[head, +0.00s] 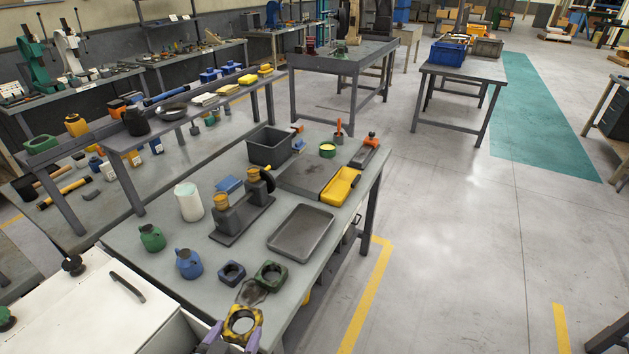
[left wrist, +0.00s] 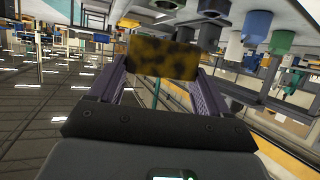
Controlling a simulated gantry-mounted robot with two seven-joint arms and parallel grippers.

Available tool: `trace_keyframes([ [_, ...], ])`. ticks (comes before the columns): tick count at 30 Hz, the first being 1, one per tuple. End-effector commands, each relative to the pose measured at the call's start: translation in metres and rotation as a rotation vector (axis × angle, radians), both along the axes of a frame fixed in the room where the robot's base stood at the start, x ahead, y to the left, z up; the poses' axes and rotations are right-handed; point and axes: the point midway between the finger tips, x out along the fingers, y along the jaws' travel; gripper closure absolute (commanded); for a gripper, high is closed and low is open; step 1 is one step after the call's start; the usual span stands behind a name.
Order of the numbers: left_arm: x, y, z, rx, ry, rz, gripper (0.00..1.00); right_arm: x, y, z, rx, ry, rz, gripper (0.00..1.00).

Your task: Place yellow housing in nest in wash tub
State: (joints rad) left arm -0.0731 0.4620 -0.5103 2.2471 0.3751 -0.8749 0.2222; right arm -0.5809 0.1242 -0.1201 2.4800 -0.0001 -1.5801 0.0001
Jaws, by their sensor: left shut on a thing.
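The yellow housing (head: 258,331) is a square, dark-blotched block with a round hole. It is at the near edge of the workbench in the head view. My left gripper (head: 232,338), with purple fingers, is shut on it. In the left wrist view the speckled housing (left wrist: 162,58) sits between the two fingers, seen edge-on. A dark grey open tub (head: 269,165) stands at the back of the bench and looks like the wash tub. I cannot make out a nest inside it. My right gripper is not in view.
A green housing (head: 271,289) and a dark blue housing (head: 232,282) lie just beyond the gripper. A grey tray (head: 301,249), a two-post fixture (head: 241,221), a white cylinder (head: 189,203) and blue (head: 189,267) and green jugs (head: 152,239) stand between gripper and tub.

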Motion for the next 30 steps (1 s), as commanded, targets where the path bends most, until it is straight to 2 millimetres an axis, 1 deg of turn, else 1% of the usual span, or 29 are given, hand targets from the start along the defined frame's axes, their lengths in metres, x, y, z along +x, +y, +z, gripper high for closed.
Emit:
trace_keyframes([
  [1,-0.001,0.005,0.004,-0.003,-0.002,0.024,0.63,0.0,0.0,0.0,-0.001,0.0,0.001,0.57],
  [7,-0.005,0.029,0.015,-0.003,-0.003,0.109,0.63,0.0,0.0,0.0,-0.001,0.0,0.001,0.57],
  [10,-0.008,0.047,0.014,0.001,-0.001,0.157,0.63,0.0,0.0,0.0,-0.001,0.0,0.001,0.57],
  [11,-0.009,0.05,0.011,0.003,0.001,0.154,0.63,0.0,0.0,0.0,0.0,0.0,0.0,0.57],
  [12,-0.009,0.048,0.011,0.004,0.0,0.141,0.63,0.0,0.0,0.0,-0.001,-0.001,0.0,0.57],
  [13,-0.009,0.047,0.021,0.001,-0.002,0.143,0.63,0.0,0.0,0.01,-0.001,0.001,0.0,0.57],
  [16,-0.009,0.047,0.029,0.0,-0.003,0.144,0.63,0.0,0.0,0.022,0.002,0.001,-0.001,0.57],
  [22,-0.01,0.047,0.05,0.001,-0.002,0.144,0.63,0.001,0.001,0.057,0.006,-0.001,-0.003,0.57],
  [26,-0.011,0.047,0.072,0.002,-0.002,0.145,0.63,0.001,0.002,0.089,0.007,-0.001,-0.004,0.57],
  [30,-0.014,0.047,0.097,0.001,-0.001,0.147,0.63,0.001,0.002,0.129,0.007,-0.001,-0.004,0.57],
])
